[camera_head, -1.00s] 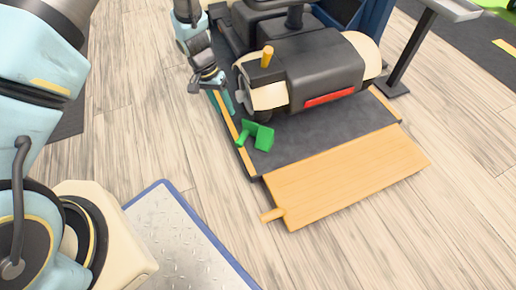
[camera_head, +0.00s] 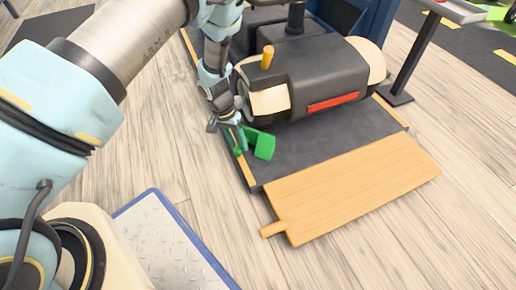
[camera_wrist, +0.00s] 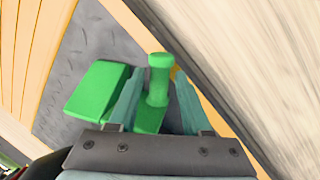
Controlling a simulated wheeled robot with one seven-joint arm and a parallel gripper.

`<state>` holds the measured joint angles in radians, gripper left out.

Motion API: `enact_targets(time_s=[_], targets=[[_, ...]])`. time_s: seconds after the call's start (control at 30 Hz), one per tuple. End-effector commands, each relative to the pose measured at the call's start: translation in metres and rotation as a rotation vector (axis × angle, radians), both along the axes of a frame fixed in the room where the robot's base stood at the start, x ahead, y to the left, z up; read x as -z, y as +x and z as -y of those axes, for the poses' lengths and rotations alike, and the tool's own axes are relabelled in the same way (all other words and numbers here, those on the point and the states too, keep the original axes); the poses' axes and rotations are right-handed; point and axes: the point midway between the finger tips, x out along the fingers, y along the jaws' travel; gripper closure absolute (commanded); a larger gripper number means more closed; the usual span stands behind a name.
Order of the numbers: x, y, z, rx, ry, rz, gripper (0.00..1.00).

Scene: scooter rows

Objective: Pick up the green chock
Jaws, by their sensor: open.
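The green chock (camera_head: 263,145) lies on the dark platform, beside the scooter's rear and near the platform's left edge. In the wrist view the chock has a wedge block (camera_wrist: 97,88) at the left and an upright rounded handle (camera_wrist: 158,80). My gripper (camera_head: 238,140) is down at the chock's left side in the head view. In the wrist view my gripper (camera_wrist: 155,98) is open, with one teal finger on each side of the handle. I cannot tell whether either finger touches it.
The dark scooter (camera_head: 315,78) with a red rear strip stands close to the right of my gripper. A wooden ramp (camera_head: 350,190) lies at the platform's front edge. A metal plate with a blue rim (camera_head: 165,245) is at lower left. A grey post (camera_head: 412,60) stands at right.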

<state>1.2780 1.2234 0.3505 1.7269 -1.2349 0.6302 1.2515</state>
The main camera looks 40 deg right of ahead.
Motion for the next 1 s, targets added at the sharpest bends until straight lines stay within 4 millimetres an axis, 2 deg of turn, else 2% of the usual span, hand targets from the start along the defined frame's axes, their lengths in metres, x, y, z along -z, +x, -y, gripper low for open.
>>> enact_targets(time_s=[0.03,0.1,0.33,0.77,1.0], targets=[[0.0080,-0.0017,0.0002,0.002,0.001,0.000,0.51],[0.0103,-0.0026,0.0011,0.002,0.000,0.000,0.51],[0.0095,-0.0025,0.0013,0.001,-0.001,0.000,0.51],[0.0095,-0.0025,0.0012,0.001,-0.001,0.000,0.98],[0.0095,-0.0025,0.0013,0.001,-0.001,0.000,1.00]])
